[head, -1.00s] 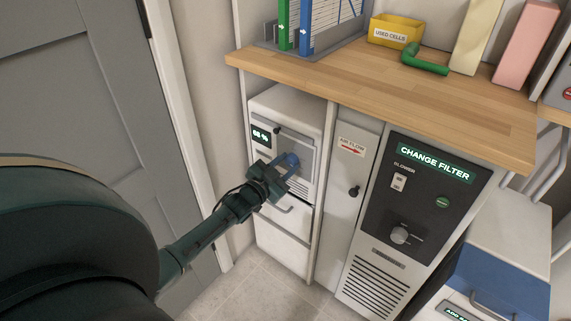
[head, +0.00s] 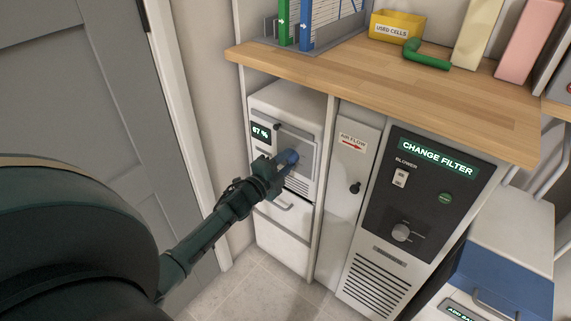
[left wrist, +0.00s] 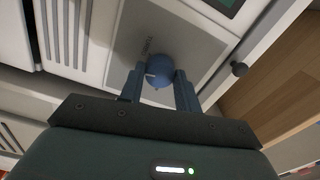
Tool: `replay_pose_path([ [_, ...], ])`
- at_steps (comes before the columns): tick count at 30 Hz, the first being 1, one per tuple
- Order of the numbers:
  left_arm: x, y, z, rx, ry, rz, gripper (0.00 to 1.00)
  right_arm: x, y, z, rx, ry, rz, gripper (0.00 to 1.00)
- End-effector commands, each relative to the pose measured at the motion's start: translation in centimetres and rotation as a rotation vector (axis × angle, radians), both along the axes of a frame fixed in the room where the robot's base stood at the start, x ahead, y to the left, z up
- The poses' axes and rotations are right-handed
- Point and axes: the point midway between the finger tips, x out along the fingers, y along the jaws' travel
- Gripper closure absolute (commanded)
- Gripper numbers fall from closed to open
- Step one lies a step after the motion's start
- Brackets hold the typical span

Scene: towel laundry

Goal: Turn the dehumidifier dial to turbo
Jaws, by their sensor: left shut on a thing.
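The dehumidifier is a white cabinet unit (head: 285,98) under the wooden counter, with a small display (head: 261,132) that reads 67 %. Its round blue dial (left wrist: 159,71) sits on a grey panel, and the dial also shows in the head view (head: 292,156). My left gripper (left wrist: 160,83) is shut on the dial, one finger on each side. My right gripper is not in view.
A wooden counter (head: 400,85) overhangs the unit. A black knob (head: 355,188) sticks out on the narrow AIR FLOW panel to the right. A grey door (head: 85,90) stands at left.

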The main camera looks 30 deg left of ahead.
Motion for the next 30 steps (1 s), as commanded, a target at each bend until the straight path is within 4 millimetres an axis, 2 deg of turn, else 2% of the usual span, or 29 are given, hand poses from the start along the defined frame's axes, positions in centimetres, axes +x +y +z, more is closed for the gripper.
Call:
replay_pose_path([
  [19,0.0,0.0,-0.1,0.562,-0.045,-0.001,0.9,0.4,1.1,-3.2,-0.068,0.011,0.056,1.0],
  [30,0.0,0.0,0.0,0.714,-0.057,-0.001,0.9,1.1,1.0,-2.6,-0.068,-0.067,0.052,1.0],
])
